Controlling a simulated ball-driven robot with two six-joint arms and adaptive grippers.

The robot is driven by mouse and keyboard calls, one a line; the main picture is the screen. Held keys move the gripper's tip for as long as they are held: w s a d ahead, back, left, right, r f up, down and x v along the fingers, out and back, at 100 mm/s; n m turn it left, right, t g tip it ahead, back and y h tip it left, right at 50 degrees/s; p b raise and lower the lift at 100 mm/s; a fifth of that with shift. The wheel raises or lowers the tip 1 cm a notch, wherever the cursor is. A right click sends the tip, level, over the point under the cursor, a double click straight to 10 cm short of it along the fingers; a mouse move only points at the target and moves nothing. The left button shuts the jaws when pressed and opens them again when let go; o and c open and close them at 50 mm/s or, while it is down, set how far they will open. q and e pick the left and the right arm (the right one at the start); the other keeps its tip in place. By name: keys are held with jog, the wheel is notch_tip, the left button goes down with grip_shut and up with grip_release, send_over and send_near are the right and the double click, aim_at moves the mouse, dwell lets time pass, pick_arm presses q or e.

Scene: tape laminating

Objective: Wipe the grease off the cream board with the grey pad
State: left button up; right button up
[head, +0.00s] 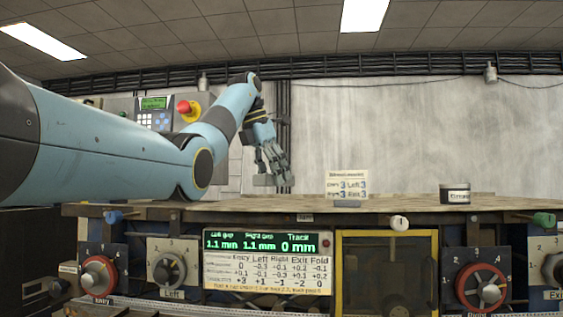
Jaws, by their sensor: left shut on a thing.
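My left gripper (277,172) reaches in from the left and points down, just above the worktop near the middle of the view. It is shut on the grey pad (266,181), a small block at its fingertips. I cannot tell whether the pad touches the surface under it. The beige top (400,204) is seen almost edge-on, so I cannot make out the cream board as a separate piece, or any grease on it. My right gripper is not in view.
A dark tin with a white label (455,194) stands at the right of the top. A small printed card (347,187) stands right of the gripper. Knobs and a green display (262,242) line the front. The top between card and tin is clear.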

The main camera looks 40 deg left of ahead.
pick_arm(q)
jog(key=v, duration=0.2)
jog(key=shift+r, duration=0.45)
jog(key=shift+w+r, duration=0.2)
jog(key=shift+s, duration=0.1)
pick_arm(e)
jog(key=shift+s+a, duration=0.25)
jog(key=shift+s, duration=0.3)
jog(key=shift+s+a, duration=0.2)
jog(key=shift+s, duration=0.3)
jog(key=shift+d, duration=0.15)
